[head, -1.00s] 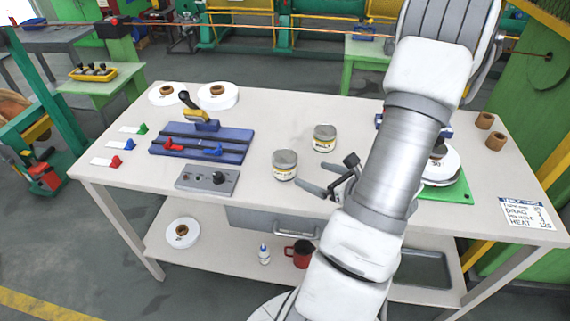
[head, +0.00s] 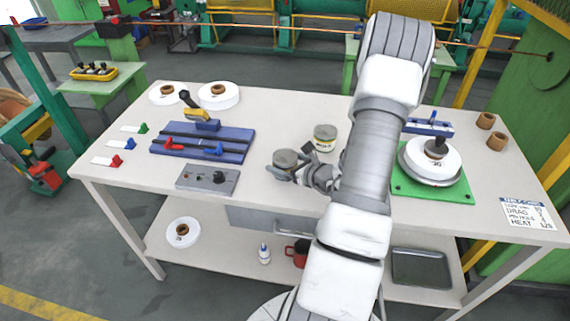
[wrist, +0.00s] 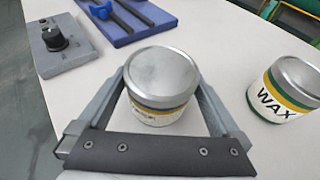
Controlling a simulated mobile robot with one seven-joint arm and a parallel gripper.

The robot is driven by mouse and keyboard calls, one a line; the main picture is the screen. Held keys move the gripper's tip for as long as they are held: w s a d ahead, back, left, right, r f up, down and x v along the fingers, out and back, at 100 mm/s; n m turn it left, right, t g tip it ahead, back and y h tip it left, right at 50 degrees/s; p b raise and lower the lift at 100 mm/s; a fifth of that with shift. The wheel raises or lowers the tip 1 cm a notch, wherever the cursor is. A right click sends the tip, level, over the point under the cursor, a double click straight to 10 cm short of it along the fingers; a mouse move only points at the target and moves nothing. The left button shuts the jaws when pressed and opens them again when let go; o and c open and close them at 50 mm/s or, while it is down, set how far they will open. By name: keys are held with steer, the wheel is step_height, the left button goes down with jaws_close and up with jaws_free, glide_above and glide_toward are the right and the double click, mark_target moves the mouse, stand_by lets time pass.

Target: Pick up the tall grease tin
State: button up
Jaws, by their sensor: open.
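A tin with a grey metal lid and a label with a yellow and a dark band (head: 285,158), which I take to be the tall grease tin, stands upright on the workbench. In the wrist view this tin (wrist: 163,78) is between the two fingers of my gripper (wrist: 162,92). The fingers are open, one on each side, and I cannot tell whether they touch it. In the head view my gripper (head: 290,173) is low around the tin and partly hides it. The tin's label is mostly unreadable.
A second tin (head: 325,137) stands close by; the wrist view shows it labelled WAX (wrist: 287,90). A grey box with a black knob (head: 208,180) and a blue fixture (head: 203,143) lie to the left. A green plate (head: 431,193) with a white spool is at the right.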

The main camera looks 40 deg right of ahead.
steer(key=c, duration=1.4)
steer(key=shift+r, duration=0.1)
